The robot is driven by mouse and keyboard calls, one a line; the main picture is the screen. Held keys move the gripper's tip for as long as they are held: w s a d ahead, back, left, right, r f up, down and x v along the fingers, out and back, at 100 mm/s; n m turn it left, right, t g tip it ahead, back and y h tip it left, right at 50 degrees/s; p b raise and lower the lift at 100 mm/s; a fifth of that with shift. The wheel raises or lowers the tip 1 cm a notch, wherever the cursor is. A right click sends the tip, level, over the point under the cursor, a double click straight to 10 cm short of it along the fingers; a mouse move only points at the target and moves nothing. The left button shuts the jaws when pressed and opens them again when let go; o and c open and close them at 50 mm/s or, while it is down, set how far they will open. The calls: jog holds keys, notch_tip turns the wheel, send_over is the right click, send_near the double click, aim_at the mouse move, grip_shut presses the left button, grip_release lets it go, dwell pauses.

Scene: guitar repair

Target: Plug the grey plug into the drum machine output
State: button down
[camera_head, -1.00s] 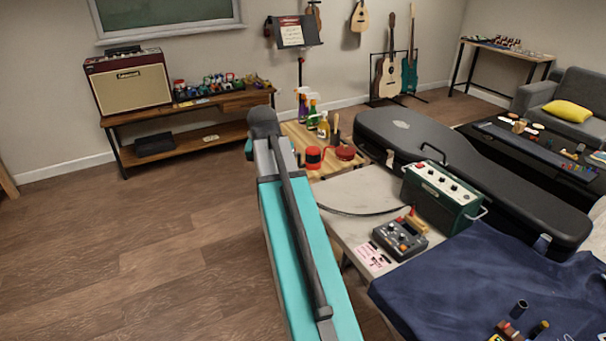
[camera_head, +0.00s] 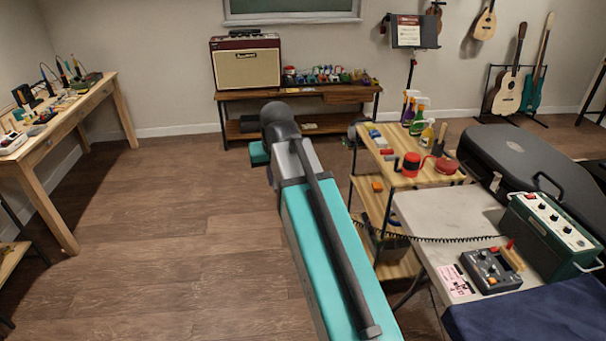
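The small dark grey box with knobs (camera_head: 491,269), which looks like the drum machine, sits on the pale tabletop (camera_head: 445,215) at the right. Its output socket is too small to make out. A black coiled cable (camera_head: 440,239) runs from behind my teal arm across to the area behind the box. I cannot make out the grey plug; the cable's left end is hidden behind my arm. My gripper does not show; only my arm's teal and grey links fill the middle of the view.
A green amplifier (camera_head: 545,236) stands close behind the box, with a pink-and-white card (camera_head: 454,281) at its left. A navy cloth (camera_head: 530,318) covers the near right. A wooden shelf cart (camera_head: 398,178) stands behind the table. The floor at left is clear.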

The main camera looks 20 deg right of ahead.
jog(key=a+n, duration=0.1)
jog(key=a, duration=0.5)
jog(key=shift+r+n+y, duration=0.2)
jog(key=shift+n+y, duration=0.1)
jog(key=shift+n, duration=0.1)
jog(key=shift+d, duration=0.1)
